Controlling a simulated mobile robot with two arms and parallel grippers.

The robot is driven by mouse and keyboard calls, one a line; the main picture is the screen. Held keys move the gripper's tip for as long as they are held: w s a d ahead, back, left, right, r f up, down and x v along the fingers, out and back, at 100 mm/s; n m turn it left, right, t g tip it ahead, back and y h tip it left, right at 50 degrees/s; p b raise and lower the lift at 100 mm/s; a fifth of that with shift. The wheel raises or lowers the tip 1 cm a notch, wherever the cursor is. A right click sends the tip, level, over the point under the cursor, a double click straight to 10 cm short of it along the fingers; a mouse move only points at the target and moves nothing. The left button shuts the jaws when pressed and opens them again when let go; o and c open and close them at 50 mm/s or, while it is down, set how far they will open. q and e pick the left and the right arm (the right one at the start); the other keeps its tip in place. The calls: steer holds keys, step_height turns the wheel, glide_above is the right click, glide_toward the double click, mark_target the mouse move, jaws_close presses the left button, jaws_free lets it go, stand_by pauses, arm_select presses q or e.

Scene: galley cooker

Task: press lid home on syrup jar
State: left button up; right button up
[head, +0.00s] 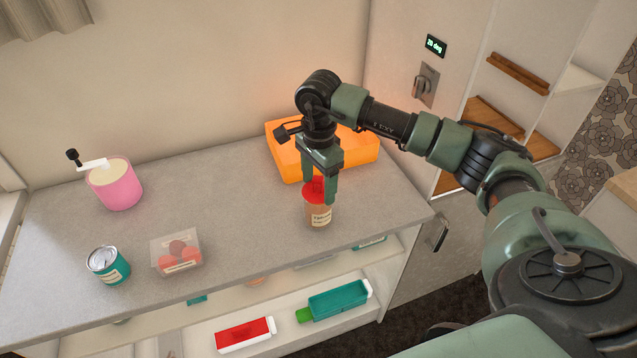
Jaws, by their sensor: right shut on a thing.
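The syrup jar (320,216), brownish with a pale label, stands upright on the grey counter near its front right edge. A red lid (314,186) is at the jar's mouth. My right gripper (318,192) points down from above and is shut on the red lid, with a green finger on either side. The fingers hide part of the lid and the jar's rim, so I cannot tell whether the lid sits flush. My left gripper is not in view.
An orange bin (287,162) stands behind the jar. A pink pot (118,188), a teal can (107,266) and a clear tub (176,253) stand to the left. A shelf below holds a red-and-white box (245,335) and a teal bottle (338,300). The counter's middle is clear.

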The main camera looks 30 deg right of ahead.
stand_by(0.4)
steer(key=o, duration=1.6)
steer(key=shift+r, duration=0.1)
steer(key=shift+r+p, duration=1.9)
steer(key=shift+r, duration=1.55)
jaws_close()
steer(key=shift+f, duration=0.15)
